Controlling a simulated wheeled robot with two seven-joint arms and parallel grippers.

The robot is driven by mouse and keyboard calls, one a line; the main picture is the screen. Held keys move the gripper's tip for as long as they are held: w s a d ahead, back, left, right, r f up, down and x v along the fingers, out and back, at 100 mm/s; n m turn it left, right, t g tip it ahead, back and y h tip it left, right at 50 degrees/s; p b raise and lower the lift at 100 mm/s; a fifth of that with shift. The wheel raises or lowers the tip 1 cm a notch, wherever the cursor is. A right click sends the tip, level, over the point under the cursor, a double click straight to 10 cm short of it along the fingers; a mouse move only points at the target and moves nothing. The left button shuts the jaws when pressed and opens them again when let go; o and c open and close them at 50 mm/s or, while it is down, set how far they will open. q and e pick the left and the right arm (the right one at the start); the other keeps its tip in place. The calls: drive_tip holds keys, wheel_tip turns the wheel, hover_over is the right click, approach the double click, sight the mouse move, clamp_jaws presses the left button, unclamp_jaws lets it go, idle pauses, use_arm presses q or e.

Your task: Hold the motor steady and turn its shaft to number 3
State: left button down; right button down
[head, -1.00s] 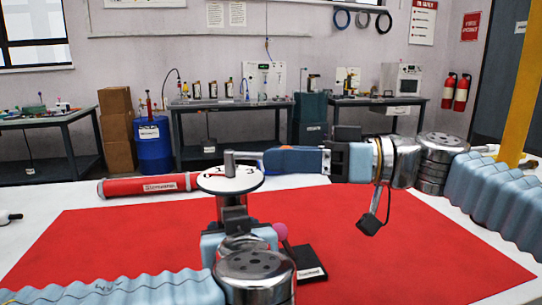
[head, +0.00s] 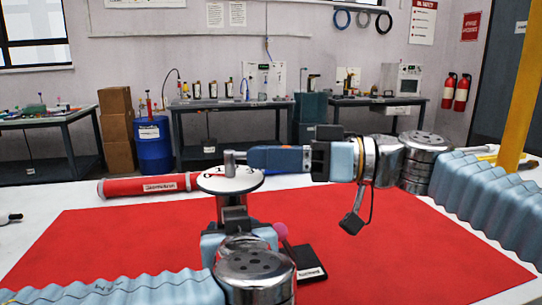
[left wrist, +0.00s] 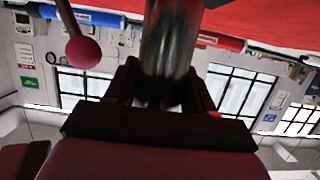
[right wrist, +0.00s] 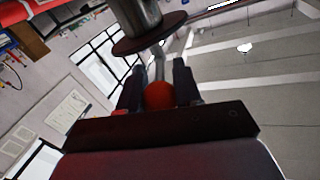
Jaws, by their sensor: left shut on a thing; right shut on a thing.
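The motor shows in the head view as a white numbered dial (head: 226,184) with a grey shaft (head: 229,164) standing up from its middle. The numbers are too small or covered to read surely. My left gripper (head: 235,214) is shut on the motor from the near side, below the dial; the metal motor body (left wrist: 165,45) shows between its fingers in the left wrist view. My right gripper (head: 248,158) reaches in from the right, level with the shaft. In the right wrist view it is shut around an orange-red ball (right wrist: 158,96) beside the shaft's grey rod (right wrist: 160,66).
A red tube (head: 140,187) lies at the left on the white table, behind the red mat (head: 400,255). A black labelled block (head: 309,262) and a pink ball (head: 279,230) are right of my left gripper. The mat's right part is clear.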

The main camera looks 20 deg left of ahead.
sight(233, 156)
drive_tip(key=shift+s, duration=0.1)
drive_tip(key=shift+s+r+m+t, duration=0.1)
drive_tip(key=shift+s+m+t, duration=0.3)
drive_tip(key=shift+m+t, duration=0.6)
drive_tip(key=shift+s+m+t, duration=0.4)
drive_tip(key=shift+m+t, duration=0.2)
drive_tip(key=shift+t, duration=0.7)
drive_tip(key=shift+s+a+m+t+h, duration=0.1)
drive_tip(key=shift+s+m+t+h, duration=0.15)
drive_tip(key=shift+m+t, duration=0.45)
drive_tip(key=shift+s+a+m+t+h, duration=0.15)
drive_tip(key=shift+s+m+t, duration=0.15)
drive_tip(key=shift+t, duration=0.65)
drive_tip(key=shift+s+m+t+h, duration=0.2)
drive_tip(key=shift+m+t, duration=0.3)
drive_tip(key=shift+t, duration=0.35)
drive_tip(key=shift+s, duration=0.1)
drive_tip(key=c, duration=0.8)
unclamp_jaws()
drive_tip(key=shift+d, duration=0.1)
drive_tip(key=v, duration=1.1)
drive_tip(key=shift+d, duration=0.4)
drive_tip(key=shift+s, duration=0.1)
